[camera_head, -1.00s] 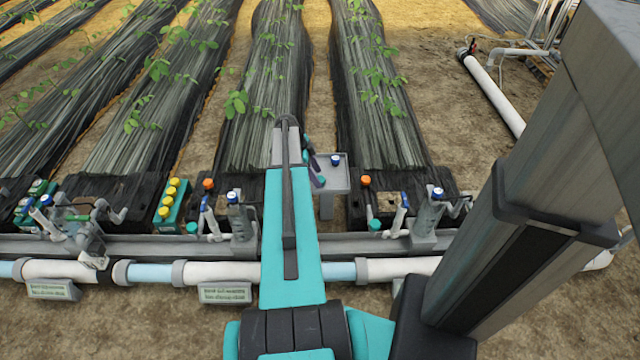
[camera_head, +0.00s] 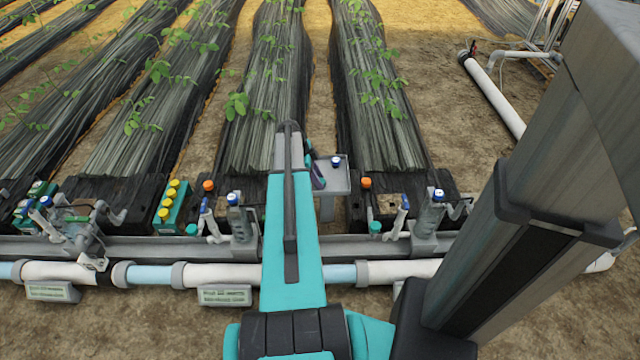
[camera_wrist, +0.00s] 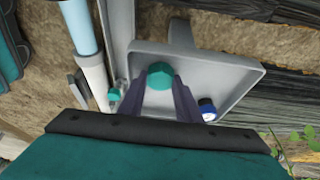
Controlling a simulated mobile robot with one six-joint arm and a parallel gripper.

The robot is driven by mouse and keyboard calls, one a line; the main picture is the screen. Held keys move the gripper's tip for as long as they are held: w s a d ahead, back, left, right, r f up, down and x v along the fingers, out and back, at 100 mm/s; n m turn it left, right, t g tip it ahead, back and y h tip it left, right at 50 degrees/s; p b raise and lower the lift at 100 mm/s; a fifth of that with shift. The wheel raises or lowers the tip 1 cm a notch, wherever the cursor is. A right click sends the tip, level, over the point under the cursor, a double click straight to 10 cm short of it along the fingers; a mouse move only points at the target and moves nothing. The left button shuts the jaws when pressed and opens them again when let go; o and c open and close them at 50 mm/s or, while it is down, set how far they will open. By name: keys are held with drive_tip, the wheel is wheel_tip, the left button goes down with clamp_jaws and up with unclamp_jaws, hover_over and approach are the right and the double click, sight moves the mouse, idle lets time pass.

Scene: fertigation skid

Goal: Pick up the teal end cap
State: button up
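The teal end cap (camera_wrist: 160,76) shows in the wrist view between the tips of my gripper (camera_wrist: 162,84), over the grey tray. The two dark purple fingers meet its sides with no clear gap, so my gripper looks shut on it. I cannot tell for sure whether the cap touches the tray floor. In the head view my gripper (camera_head: 318,178) is at the left side of the tray, partly behind my arm, and the cap cannot be made out there.
The grey tray (camera_head: 341,187) also holds a blue cap (camera_wrist: 207,108), right of my fingers. Another teal cap (camera_wrist: 114,95) sits left of the tray. Pipes (camera_head: 400,268) and fittings with upright valves (camera_head: 438,215) run along the front. A green block with yellow caps (camera_head: 176,205) stands left.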

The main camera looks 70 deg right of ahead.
drive_tip(key=shift+c, duration=1)
drive_tip(key=shift+r, duration=0.1)
wheel_tip(320, 180, up, 10)
drive_tip(key=p, duration=0.2)
drive_tip(key=shift+p, duration=0.4)
drive_tip(key=shift+w, duration=0.1)
